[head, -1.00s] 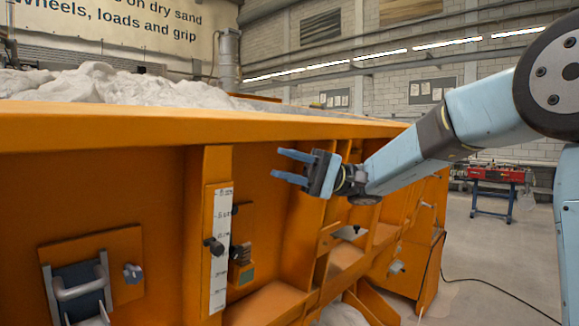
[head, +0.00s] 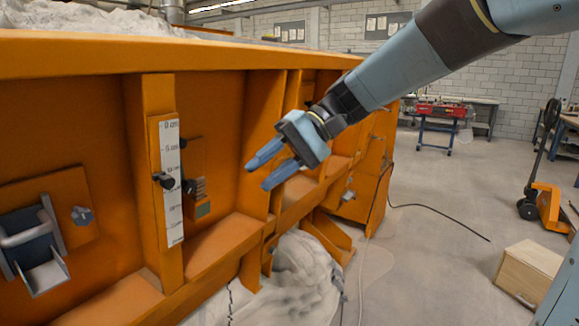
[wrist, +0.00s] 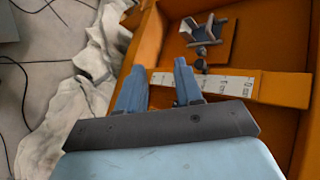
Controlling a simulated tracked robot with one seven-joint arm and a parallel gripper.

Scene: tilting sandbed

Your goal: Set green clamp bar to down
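I cannot make out a clearly green clamp bar in either view. A small greenish patch (head: 203,208) shows low on a slotted block (head: 199,188) behind the scale post, on the orange sandbed wall. A white scale strip (head: 171,195) with a dark clamp knob (head: 163,180) is on the post; the strip also shows in the wrist view (wrist: 235,85). My gripper (head: 260,176) is open and empty, to the right of the scale and block, in front of the wall. In the wrist view, its blue fingers (wrist: 158,66) are apart, with the scale beyond them.
A grey bracket with a bar handle (head: 28,237) is on the wall at left, beside a knob (head: 82,215). Orange ribs and a ledge (head: 225,245) jut out. A pale sand-coloured heap (head: 295,275) lies below. The floor at right is mostly open, with a wooden box (head: 530,272).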

